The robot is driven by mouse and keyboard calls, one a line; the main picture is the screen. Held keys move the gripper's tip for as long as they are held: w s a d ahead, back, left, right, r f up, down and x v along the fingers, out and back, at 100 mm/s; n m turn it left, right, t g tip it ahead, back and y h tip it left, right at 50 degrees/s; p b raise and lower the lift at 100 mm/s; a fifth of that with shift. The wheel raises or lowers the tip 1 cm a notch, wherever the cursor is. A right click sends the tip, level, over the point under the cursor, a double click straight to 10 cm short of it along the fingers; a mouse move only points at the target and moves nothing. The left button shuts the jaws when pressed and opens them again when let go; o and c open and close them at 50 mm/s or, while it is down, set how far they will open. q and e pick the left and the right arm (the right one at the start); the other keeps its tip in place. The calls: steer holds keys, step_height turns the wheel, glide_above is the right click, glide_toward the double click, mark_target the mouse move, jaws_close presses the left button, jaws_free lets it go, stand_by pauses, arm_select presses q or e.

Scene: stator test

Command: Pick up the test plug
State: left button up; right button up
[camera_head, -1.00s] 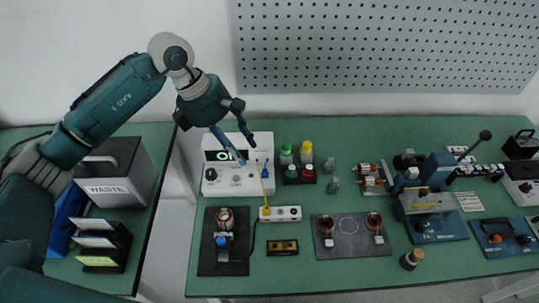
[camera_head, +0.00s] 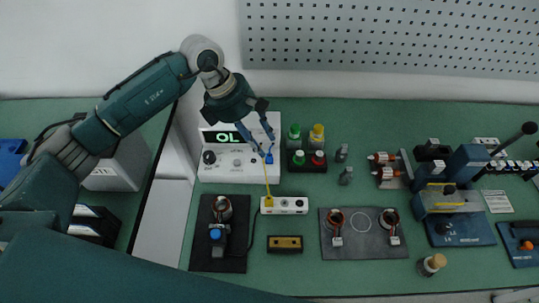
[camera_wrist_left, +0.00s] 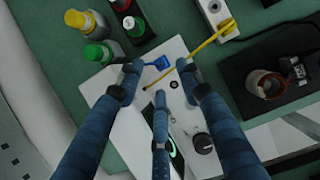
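A yellow plug (camera_head: 268,203) with a long thin yellow stem stands at the white socket strip (camera_head: 291,205) in the head view. The stem leans up towards the white tester (camera_head: 213,172) with the lit display. In the wrist view the yellow stem (camera_wrist_left: 190,57) ends in a dark tip close to my fingertips. A small blue part (camera_wrist_left: 157,62) lies beside it, and I cannot tell whether they are joined. My left gripper (camera_head: 266,146) is open and empty above the tester's right side. Its spread fingers (camera_wrist_left: 158,79) show in the wrist view. My right gripper is out of view.
Green and yellow bottles (camera_head: 317,137) stand right of the tester. A dark mat with a coil (camera_head: 223,209) lies in front, and a grey mat (camera_head: 360,247) lies further right. A press (camera_head: 450,201) stands at the right. The pegboard wall (camera_head: 390,40) is behind.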

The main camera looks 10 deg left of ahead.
mark_target(269, 154)
arm_select(q)
steer(key=shift+d+f+p, duration=0.3)
steer(key=shift+f+p, duration=0.15)
steer(key=shift+f, duration=0.15)
steer(key=p+x, duration=0.1)
steer(key=x, duration=0.2)
steer(key=shift+w+f+p, duration=0.15)
steer(key=shift+f+p, duration=0.15)
steer(key=shift+p, duration=0.1)
steer(key=shift+d+f, duration=0.15)
steer(key=shift+f, duration=0.25)
steer(key=c, duration=0.9)
